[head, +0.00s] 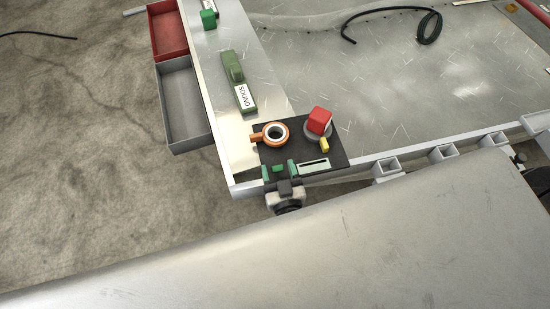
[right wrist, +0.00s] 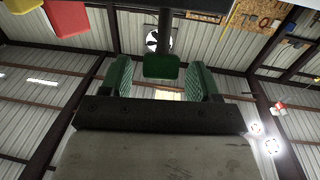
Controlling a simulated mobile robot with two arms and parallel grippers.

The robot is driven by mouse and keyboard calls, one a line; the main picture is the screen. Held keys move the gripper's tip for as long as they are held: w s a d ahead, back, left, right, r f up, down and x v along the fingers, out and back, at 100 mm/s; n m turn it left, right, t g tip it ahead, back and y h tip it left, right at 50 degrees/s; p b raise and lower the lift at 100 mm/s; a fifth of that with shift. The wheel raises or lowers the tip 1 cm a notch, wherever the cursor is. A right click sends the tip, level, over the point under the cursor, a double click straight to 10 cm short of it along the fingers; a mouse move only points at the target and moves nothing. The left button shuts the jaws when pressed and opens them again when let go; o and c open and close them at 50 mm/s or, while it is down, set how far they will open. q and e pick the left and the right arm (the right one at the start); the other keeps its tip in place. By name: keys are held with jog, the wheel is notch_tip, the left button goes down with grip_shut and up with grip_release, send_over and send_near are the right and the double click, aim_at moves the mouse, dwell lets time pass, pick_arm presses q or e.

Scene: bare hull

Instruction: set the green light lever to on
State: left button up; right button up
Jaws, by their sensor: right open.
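A dark panel (head: 299,152) sits on the corner of the metal bench. The green lever (head: 278,170) is at its front edge, beside a pale label plate (head: 313,166). In the right wrist view the lever is a green block (right wrist: 161,66) on a dark stem. My right gripper (head: 280,170) is open, with green fingertips. In the right wrist view its fingers (right wrist: 161,80) stand on either side of the lever, with a gap on each side. The lettering on the plate is too small to read. My left gripper is not in view.
The panel also carries an orange ring (head: 275,133), a red block (head: 319,120) and a yellow piece (head: 324,145). A green piece labelled SOUND (head: 238,85) lies behind. Red (head: 168,30) and grey (head: 184,103) trays hang at the left. A large metal surface (head: 330,235) fills the front.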

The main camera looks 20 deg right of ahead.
aim_at(278, 170)
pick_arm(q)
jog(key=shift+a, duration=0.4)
pick_arm(e)
jog(key=shift+w+d, duration=0.1)
jog(key=shift+w, duration=1.45)
jog(key=shift+c, duration=0.3)
